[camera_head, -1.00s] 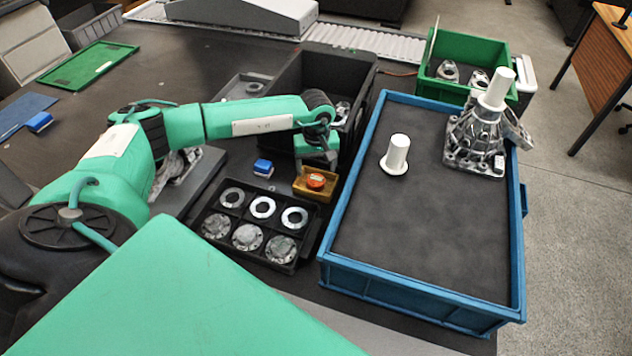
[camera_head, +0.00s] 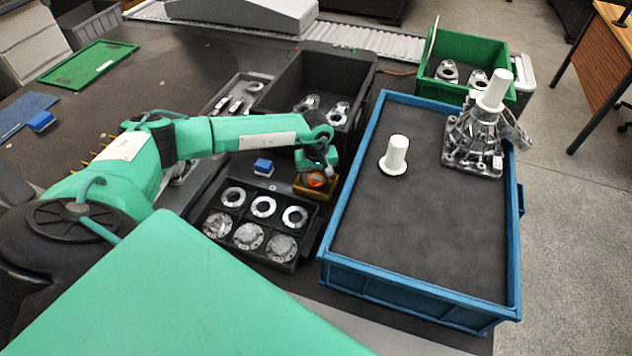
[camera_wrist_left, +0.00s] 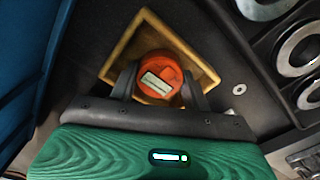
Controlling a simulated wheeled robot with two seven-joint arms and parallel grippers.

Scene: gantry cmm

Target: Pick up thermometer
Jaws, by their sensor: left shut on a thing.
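The thermometer (camera_wrist_left: 158,78) is a round orange-red device with a small pale display. It sits in a yellow-brown square holder (camera_wrist_left: 128,50), which stands beside the black parts tray in the head view (camera_head: 307,191). My left gripper (camera_wrist_left: 158,88) has its two dark fingers on either side of the thermometer and is shut on it. In the head view, my left gripper (camera_head: 318,176) is over the holder and partly hides the thermometer. The thermometer appears to be still within the holder's rim; whether it has lifted is hard to tell. My right gripper is not in view.
The black tray (camera_head: 199,213) with metal rings and flanges is just left of the holder. A blue-rimmed crate (camera_head: 385,287) with a white cylinder (camera_head: 396,155) and metal casting is to the right. A black bin (camera_head: 290,76) stands behind. A small blue block (camera_head: 263,166) is nearby.

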